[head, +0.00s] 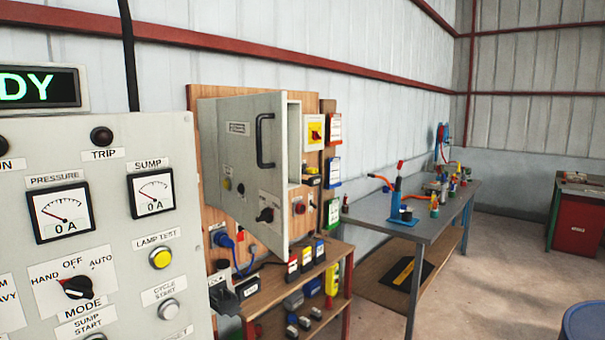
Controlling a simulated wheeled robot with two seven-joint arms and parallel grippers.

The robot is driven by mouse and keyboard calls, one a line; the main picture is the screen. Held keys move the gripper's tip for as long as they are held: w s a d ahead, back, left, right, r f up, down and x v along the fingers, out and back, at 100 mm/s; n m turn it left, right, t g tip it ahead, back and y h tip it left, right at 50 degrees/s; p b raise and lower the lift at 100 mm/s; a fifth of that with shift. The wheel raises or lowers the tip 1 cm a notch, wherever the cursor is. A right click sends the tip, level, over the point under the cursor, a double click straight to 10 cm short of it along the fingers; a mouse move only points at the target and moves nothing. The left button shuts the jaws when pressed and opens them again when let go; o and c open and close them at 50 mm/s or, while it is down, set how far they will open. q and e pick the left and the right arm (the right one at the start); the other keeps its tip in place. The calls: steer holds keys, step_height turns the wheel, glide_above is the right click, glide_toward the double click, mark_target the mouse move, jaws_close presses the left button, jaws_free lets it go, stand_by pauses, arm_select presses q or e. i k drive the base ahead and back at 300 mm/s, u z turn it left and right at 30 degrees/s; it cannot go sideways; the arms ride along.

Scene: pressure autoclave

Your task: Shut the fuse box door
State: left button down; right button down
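The fuse box door (245,165) is a grey panel on the wooden board at the centre left of the head view. It has a black bar handle (261,141) near its right edge and a black rotary knob (266,215) low down. The door appears swung out from the board, hinged on its left, with its right edge nearer to me. The door hides the inside of the box. Neither of my grippers is in view.
A grey control panel (110,140) with gauges and knobs fills the near left. Below the door a wooden shelf (338,252) holds several small devices. A metal workbench (385,222) stands further right. A blue round object (588,322) is at the bottom right. The floor between is clear.

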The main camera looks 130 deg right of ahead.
mark_target(252, 127)
steer(key=z, duration=2.9)
steer(key=k, duration=1.25)
steer(key=z, duration=0.9)
steer(key=i, duration=1.65)
steer(key=k, duration=0.4)
steer(key=u, duration=0.3)
